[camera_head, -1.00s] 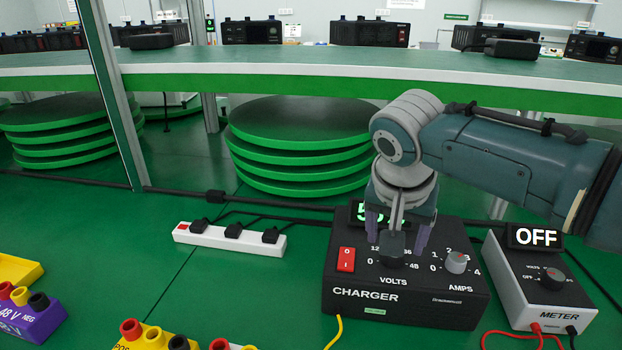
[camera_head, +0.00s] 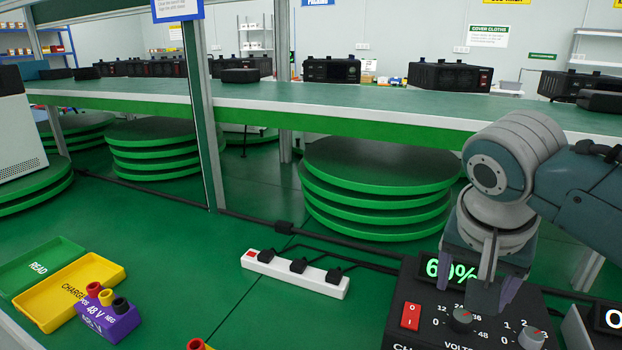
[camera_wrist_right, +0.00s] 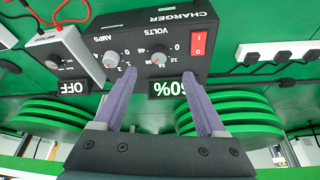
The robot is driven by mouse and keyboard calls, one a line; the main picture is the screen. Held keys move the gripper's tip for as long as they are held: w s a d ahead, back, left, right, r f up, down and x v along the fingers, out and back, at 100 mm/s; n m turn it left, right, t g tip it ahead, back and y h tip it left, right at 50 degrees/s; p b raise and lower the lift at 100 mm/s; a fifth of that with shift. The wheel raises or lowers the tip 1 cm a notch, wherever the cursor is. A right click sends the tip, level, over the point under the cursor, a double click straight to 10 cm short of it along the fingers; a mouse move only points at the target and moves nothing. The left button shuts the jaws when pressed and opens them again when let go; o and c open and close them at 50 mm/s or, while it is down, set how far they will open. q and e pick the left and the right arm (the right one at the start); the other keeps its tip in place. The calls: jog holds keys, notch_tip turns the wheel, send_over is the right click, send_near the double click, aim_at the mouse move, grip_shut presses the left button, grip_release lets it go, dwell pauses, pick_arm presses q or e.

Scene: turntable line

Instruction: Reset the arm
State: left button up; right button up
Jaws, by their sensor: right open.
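My right gripper (camera_head: 483,285) is open and empty above the black charger (camera_head: 410,285). Its two purple fingers also show in the right wrist view (camera_wrist_right: 158,82), apart, with nothing between the tips. The charger's volts knob (camera_wrist_right: 157,58) lies beyond the gap, clear of the fingers, with the amps knob (camera_wrist_right: 111,59) to its left in that view. The green charger display (camera_head: 450,270) reads 60% and is partly covered by the gripper. My left gripper is not in view.
A white power strip (camera_head: 300,273) lies left of the charger. The meter (camera_wrist_right: 70,50) with red and black leads stands beside the charger. A purple 48 V battery (camera_head: 108,318) sits by a yellow tray (camera_head: 52,312). A long shelf (camera_head: 270,112) runs behind.

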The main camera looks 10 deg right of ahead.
jog(key=s+a+n+y+p, duration=0.3)
jog(key=s+a+n, duration=0.35)
jog(key=s, duration=0.65)
jog(key=s+r+n+p, duration=0.35)
jog(key=s+r, duration=0.25)
jog(key=s, duration=0.4)
notch_tip(320, 180, up, 38)
jog(key=p, duration=3.7)
jog(key=shift+s+f+n, duration=0.15)
jog(key=shift+s+n, duration=0.15)
jog(key=shift+n, duration=0.1)
